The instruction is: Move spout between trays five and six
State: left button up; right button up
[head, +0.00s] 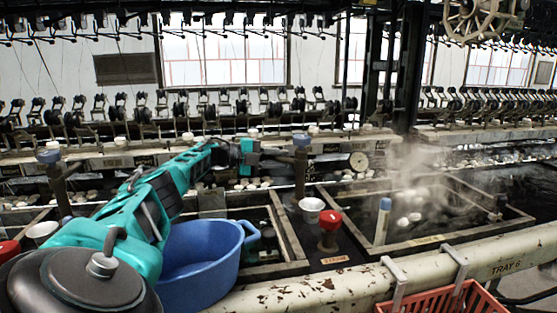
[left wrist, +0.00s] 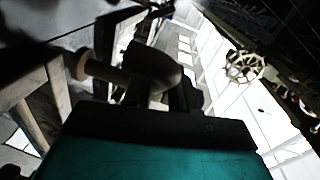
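A dark upright post with a blue-grey cap (head: 301,141) stands between two basins; it looks like the spout's swivel, but its outlet is hard to make out. The basin frame on the right (head: 455,238) is nearest the label "TRAY 6"; the basin frame on the left (head: 288,238) is partly hidden by my arm and a blue tub. My left gripper (head: 276,157) reaches in just left of the post, at about cap height. Its fingers are dark and small, so contact is unclear. The left wrist view shows a dark rounded part (left wrist: 152,68) beyond the teal gripper body. My right gripper is out of view.
A blue tub (head: 200,262) and dark lidded pot (head: 85,283) stand in front. A blue-tipped stick (head: 383,220) rises at the right basin. Steam drifts there. A red crate (head: 440,301) is front right.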

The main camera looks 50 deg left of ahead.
pick_arm(q)
jog(key=shift+o, duration=1.3)
jog(key=v, duration=1.3)
jog(key=shift+w, duration=0.1)
jog(key=shift+c, duration=0.2)
